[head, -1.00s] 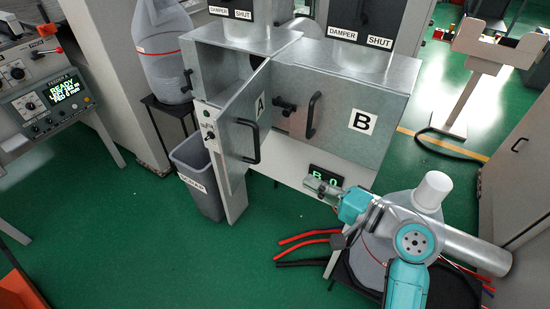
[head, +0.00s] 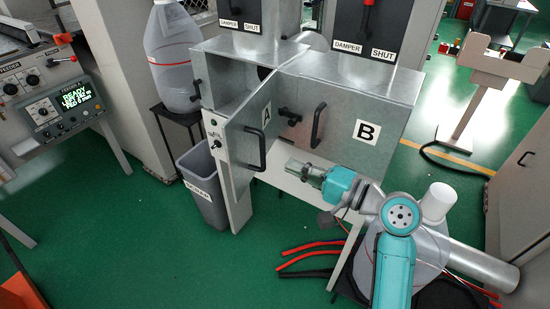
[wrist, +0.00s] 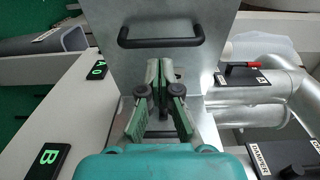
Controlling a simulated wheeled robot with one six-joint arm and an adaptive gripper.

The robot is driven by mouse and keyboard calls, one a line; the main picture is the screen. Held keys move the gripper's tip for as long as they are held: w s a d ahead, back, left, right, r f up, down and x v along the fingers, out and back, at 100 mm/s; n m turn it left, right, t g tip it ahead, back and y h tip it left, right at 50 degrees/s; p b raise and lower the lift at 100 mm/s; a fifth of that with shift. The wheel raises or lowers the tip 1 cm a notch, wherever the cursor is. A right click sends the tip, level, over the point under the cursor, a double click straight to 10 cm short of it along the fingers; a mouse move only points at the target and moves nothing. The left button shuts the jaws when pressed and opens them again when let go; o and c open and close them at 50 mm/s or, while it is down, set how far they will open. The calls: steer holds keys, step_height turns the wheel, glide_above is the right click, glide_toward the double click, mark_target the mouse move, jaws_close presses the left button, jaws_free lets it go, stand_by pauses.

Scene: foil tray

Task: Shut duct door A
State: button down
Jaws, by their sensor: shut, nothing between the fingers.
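Duct door A (head: 246,129) stands open in the head view, swung out from the left part of the metal duct box. Its outer face, with the letter A and a black bar handle (head: 263,151), faces right toward my gripper. My gripper (head: 293,166) is shut and empty, in front of door B (head: 340,125) and to the right of door A, apart from it. In the wrist view my shut fingertips (wrist: 160,66) point at a metal panel (wrist: 185,65), which looks like door A, with its black handle (wrist: 160,37) beyond them.
Door B is shut, with its own handle (head: 318,124). Damper levers stand above the box. A grey bin (head: 203,185) is below door A. Red and black hoses (head: 310,250) lie on the floor.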

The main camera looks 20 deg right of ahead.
steer(key=shift+x, duration=2.9)
